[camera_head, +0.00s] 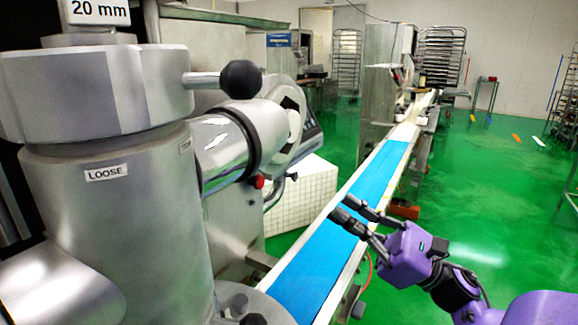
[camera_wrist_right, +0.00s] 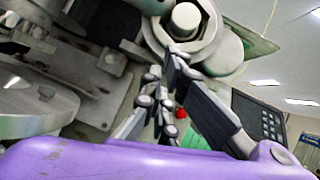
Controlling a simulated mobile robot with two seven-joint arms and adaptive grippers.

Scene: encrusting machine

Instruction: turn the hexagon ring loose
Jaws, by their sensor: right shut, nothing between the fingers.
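The hexagon ring (camera_head: 95,95) is a large grey metal ring around the top of an upright metal cylinder (camera_head: 120,220) at the left of the head view. A rod with a black ball knob (camera_head: 240,80) sticks out from its right side. A LOOSE label (camera_head: 106,172) is on the cylinder below the ring. My right gripper (camera_head: 347,207) is over the blue conveyor, well to the right of the ring and apart from it. It is shut and empty; its fingers also show in the right wrist view (camera_wrist_right: 163,88). My left gripper is not in view.
A blue conveyor belt (camera_head: 345,220) runs from the lower middle to the back. A horizontal metal cylinder (camera_head: 222,150) lies between the ring and my right gripper. The wrist view shows a hexagonal metal part (camera_wrist_right: 186,22) beyond the fingers. Green floor (camera_head: 490,200) is clear at right.

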